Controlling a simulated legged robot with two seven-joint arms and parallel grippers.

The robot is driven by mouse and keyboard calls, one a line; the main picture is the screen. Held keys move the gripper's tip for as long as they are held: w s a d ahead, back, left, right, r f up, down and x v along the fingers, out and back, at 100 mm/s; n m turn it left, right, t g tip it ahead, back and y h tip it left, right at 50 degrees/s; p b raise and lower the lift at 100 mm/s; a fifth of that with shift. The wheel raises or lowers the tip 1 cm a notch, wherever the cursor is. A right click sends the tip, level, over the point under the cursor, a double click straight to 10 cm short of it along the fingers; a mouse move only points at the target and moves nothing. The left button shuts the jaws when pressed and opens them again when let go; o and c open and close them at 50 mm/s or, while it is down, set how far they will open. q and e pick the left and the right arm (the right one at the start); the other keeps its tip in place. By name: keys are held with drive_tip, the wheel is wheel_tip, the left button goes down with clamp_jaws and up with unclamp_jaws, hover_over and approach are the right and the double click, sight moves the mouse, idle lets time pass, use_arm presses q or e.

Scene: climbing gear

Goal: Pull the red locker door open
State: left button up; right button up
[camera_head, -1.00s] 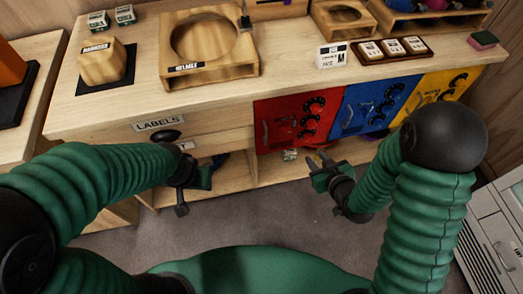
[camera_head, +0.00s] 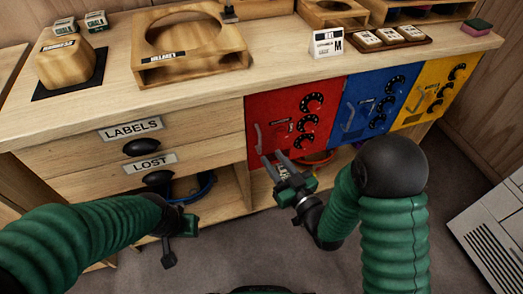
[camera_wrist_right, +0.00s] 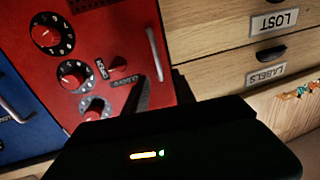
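The red locker door (camera_head: 292,122) is closed, flush with the cabinet front. It has several black dials, a small latch knob and a metal handle (camera_head: 258,138) near its left edge. In the right wrist view the red door (camera_wrist_right: 100,25) fills the left half, with its handle (camera_wrist_right: 154,55) upright near the door's edge. My right gripper (camera_head: 272,157) is in front of the door's lower left part, just below the handle. Its two fingers are apart with nothing visible between them. My left gripper (camera_head: 170,245) hangs low in front of the open shelf; its fingers are unclear.
The blue door (camera_head: 365,105) and yellow door (camera_head: 430,95) are to the right. Drawers labelled LABELS (camera_head: 131,128) and LOST (camera_head: 150,162) are left of the red door. An open shelf runs below. A grey unit (camera_head: 495,235) stands at the right.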

drive_tip(key=b+x, duration=0.1)
drive_tip(key=x, duration=0.6)
drive_tip(key=shift+w, duration=0.25)
clamp_jaws()
idle(1.0)
